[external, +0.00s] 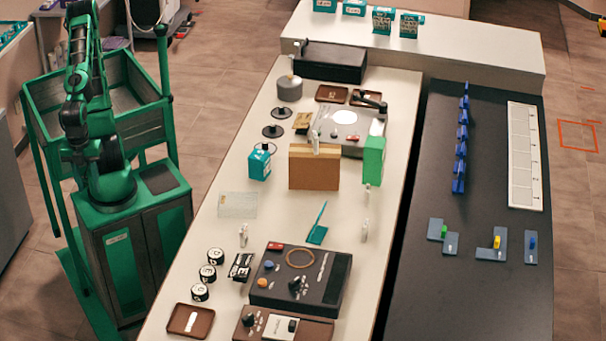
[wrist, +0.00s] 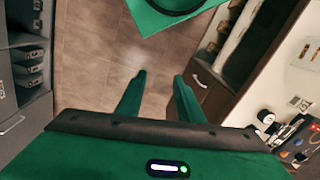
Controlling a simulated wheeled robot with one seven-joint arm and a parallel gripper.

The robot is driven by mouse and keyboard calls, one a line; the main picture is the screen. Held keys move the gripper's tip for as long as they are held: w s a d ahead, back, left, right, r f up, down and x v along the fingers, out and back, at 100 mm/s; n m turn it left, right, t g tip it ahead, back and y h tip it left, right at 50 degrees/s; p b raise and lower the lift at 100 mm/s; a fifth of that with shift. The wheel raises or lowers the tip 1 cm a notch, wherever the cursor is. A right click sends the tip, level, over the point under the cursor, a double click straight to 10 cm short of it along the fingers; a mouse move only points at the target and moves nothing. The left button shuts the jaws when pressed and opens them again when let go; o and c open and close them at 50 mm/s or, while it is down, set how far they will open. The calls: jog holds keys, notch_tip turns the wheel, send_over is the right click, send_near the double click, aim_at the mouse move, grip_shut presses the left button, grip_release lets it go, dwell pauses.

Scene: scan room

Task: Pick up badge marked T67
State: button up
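Several teal tags with pale printed labels stand at the far end of the white counter in the external view, two of them at the back (external: 325,5) (external: 353,7) and two nearer (external: 382,20) (external: 410,25). Their print is too small to read, so I cannot tell which thing is the badge marked T67. A teal box-like item (external: 260,163) with a label stands mid-table. My gripper (wrist: 158,78) shows in the wrist view with its two green fingers apart and nothing between them, above the floor. In the external view I cannot make out its fingers.
The long white table (external: 222,255) right of my base carries dark consoles (external: 335,285), a brown folder block (external: 314,170), a green block (external: 374,160) and round dials (external: 208,272). A dark table (external: 480,300) with blue parts (external: 461,145) stands further right. Floor shows between them and my base.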

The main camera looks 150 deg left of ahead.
jog(key=w+a+r+m+g+h, duration=0.1)
jog(key=w+a+h, duration=0.15)
jog(key=w, duration=1.15)
jog(key=w+a+f+m+t+h, duration=0.1)
jog(key=w+a+h, duration=0.2)
jog(key=w+a, duration=0.7)
jog(key=a+r+t+h, duration=0.15)
jog(key=a+t, duration=0.35)
jog(key=a, duration=1.1)
jog(key=a+r+t+h, duration=0.15)
jog(key=a+t, duration=0.25)
jog(key=a, duration=1.2)
send_near(244, 226)
jog(key=shift+m+h, duration=0.3)
jog(key=shift+h, duration=0.05)
jog(key=x, duration=0.4)
jog(key=shift+w+f, duration=0.35)
jog(key=shift+f, duration=0.05)
jog(key=shift+x, duration=3.1)
grip_shut()
